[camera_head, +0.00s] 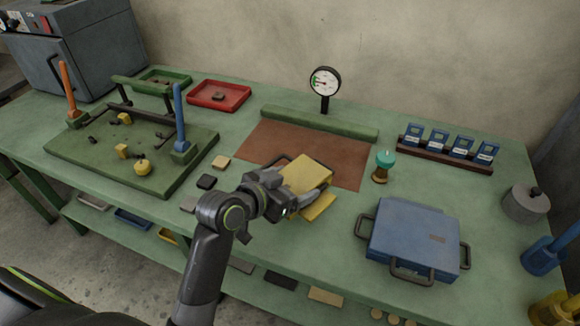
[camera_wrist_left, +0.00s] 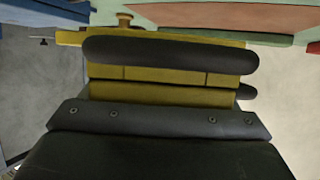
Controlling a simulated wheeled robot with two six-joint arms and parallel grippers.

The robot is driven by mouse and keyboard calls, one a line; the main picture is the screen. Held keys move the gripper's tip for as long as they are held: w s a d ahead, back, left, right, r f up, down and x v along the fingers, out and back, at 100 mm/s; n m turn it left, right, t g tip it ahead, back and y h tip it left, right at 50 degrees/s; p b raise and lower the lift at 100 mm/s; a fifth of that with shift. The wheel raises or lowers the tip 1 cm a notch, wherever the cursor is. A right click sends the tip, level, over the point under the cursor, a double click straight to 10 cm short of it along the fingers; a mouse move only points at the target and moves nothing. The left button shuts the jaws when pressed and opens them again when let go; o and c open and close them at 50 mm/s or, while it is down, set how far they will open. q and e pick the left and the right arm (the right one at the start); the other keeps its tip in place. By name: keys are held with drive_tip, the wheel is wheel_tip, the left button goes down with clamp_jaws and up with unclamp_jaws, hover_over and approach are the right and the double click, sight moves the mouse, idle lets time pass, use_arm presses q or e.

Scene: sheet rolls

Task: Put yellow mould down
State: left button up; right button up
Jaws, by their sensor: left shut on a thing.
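The yellow mould (camera_head: 306,174) is a boxy yellow block in the middle of the green table in the head view. My left gripper (camera_head: 308,198) is shut on it at its near side. In the left wrist view the yellow mould (camera_wrist_left: 165,74) fills the space behind the dark finger bar (camera_wrist_left: 170,54). The mould appears over the near edge of the brown mat (camera_head: 345,172); I cannot tell whether it touches the table. My right gripper is in neither view.
A blue mould (camera_head: 415,235) with dark handles sits to the right. A teal-topped stamp (camera_head: 384,164) stands between it and the mat. A dial gauge (camera_head: 324,82) stands behind the mat. A green board with levers (camera_head: 95,160) is at left. A grey pot (camera_head: 525,204) is far right.

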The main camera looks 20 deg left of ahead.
use_arm(q)
drive_tip(key=shift+d+f+b, duration=0.15)
drive_tip(key=shift+f+b, duration=0.15)
drive_tip(key=shift+b, duration=0.1)
wheel_tip(320, 180, down, 3)
drive_tip(key=b, duration=0.3)
drive_tip(key=shift+f+b, duration=0.7)
drive_tip(key=shift+b, duration=0.3)
drive_tip(key=shift+f+b, duration=0.3)
drive_tip(key=shift+b, duration=0.05)
drive_tip(key=shift+f+b, duration=0.45)
drive_tip(key=shift+b, duration=0.1)
drive_tip(key=shift+s+f+b, duration=0.1)
drive_tip(key=shift+f+b, duration=0.3)
drive_tip(key=shift+f, duration=0.4)
